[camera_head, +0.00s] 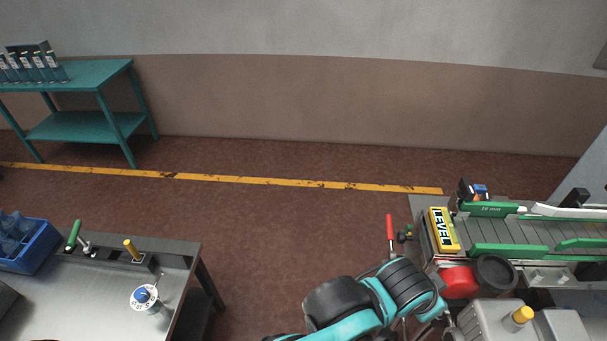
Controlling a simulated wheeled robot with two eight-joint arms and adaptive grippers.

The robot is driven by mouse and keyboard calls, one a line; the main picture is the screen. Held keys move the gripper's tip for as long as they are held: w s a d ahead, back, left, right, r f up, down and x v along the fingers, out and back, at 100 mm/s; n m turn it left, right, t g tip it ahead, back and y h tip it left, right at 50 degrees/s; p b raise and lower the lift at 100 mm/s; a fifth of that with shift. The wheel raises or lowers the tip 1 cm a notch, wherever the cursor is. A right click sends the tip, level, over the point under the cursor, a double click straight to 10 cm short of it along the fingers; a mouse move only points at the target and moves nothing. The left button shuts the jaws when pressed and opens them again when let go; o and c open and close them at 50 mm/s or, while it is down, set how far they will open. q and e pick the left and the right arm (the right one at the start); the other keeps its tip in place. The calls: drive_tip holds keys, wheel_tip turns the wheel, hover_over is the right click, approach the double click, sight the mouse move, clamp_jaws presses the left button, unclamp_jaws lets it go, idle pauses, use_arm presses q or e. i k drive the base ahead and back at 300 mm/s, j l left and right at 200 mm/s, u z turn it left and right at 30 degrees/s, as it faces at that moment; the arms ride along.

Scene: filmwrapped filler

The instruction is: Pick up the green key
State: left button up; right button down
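A green upright handle-like piece (73,235) stands at the back left of the grey table at lower left. It is the only loose green item I see that could be the green key, but its shape is too small to be sure. A teal and black arm of mine (375,298) reaches in from the bottom middle towards the machine at right, far from the green piece. No gripper fingers show on it. My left gripper is not in view.
The grey table (85,290) also holds a blue crate (30,250), a yellow-topped peg (131,249) and a white-and-blue knob (145,297). At right stands a conveyor machine (520,232) with green rails and a yellow box (443,230). Open floor (270,235) lies between.

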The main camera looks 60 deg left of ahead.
sight(87, 245)
drive_tip(key=u, duration=3.9)
drive_tip(key=i+l+u, duration=0.4)
drive_tip(key=l, duration=0.4)
drive_tip(key=i+l+u, duration=0.1)
drive_tip(key=l+u, duration=0.3)
drive_tip(key=l, duration=0.4)
drive_tip(key=i+l+u, duration=0.1)
drive_tip(key=l+u, duration=0.3)
drive_tip(key=l, duration=0.5)
drive_tip(key=k+l+u, duration=0.1)
drive_tip(key=l+u, duration=0.3)
drive_tip(key=l, duration=0.5)
drive_tip(key=i+l+u, duration=0.1)
drive_tip(key=l+u, duration=0.25)
drive_tip(key=l, duration=0.4)
drive_tip(key=l+u, duration=0.35)
drive_tip(key=l, duration=0.35)
drive_tip(key=k+l+u, duration=0.1)
drive_tip(key=l+u, duration=0.25)
drive_tip(key=l, duration=0.35)
drive_tip(key=i+l+u, duration=0.4)
drive_tip(key=l, duration=0.25)
drive_tip(key=l+u, duration=0.2)
drive_tip(key=i+l+u, duration=0.2)
drive_tip(key=l, duration=0.3)
drive_tip(key=i+l+u, duration=0.3)
drive_tip(key=k+l, duration=0.05)
drive_tip(key=k, duration=0.05)
